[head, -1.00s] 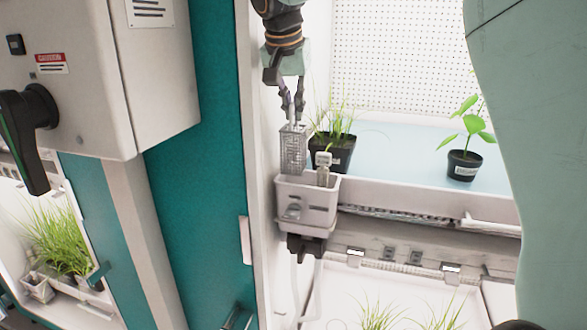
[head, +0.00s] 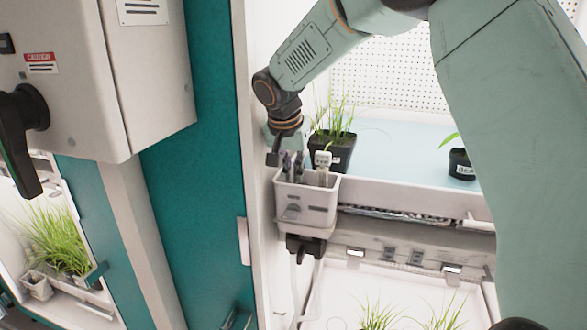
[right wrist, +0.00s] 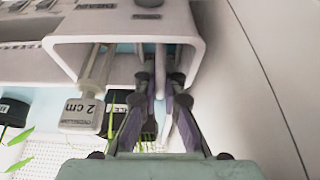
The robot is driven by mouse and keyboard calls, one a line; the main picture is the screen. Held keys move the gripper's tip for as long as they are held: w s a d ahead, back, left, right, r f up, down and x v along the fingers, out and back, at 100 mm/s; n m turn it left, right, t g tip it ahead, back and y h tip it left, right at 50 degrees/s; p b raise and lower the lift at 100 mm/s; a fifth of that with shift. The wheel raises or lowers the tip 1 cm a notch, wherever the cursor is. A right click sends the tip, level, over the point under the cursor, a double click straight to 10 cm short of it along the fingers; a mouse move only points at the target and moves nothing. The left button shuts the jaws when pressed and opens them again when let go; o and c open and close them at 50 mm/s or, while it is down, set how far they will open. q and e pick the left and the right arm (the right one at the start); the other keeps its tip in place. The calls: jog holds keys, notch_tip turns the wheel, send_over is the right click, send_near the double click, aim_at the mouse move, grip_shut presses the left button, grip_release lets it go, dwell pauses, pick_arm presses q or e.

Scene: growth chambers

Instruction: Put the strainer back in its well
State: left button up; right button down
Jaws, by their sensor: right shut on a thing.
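The well is a light grey box (head: 306,208) fixed at the left front corner of the chamber; its open rim also shows in the right wrist view (right wrist: 118,30). My right gripper (head: 291,172) points down into the left part of this well. In the right wrist view its fingers (right wrist: 165,88) reach inside the rim, shut on the strainer. The strainer's basket is down inside the well, hidden by the front wall, so I cannot tell whether it touches the bottom. My left gripper is out of view.
A potted grass (head: 334,148) stands just behind. The teal door frame (head: 195,190) is close on the left.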

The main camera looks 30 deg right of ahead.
jog(key=shift+s+a+r, duration=0.15)
jog(key=shift+s+a, duration=0.05)
jog(key=shift+a, duration=0.1)
jog(key=c, duration=1.8)
grip_release()
jog(key=shift+s+r, duration=0.1)
jog(key=shift+s, duration=0.05)
jog(key=shift+o, duration=0.2)
jog(key=shift+w+d+f, duration=0.2)
jog(key=shift+w+d, duration=0.05)
jog(key=shift+w, duration=0.1)
jog(key=shift+a+r, duration=0.15)
jog(key=shift+r, duration=0.1)
jog(key=v, duration=1.2)
jog(key=shift+s+b, duration=0.3)
jog(key=shift+b, duration=0.05)
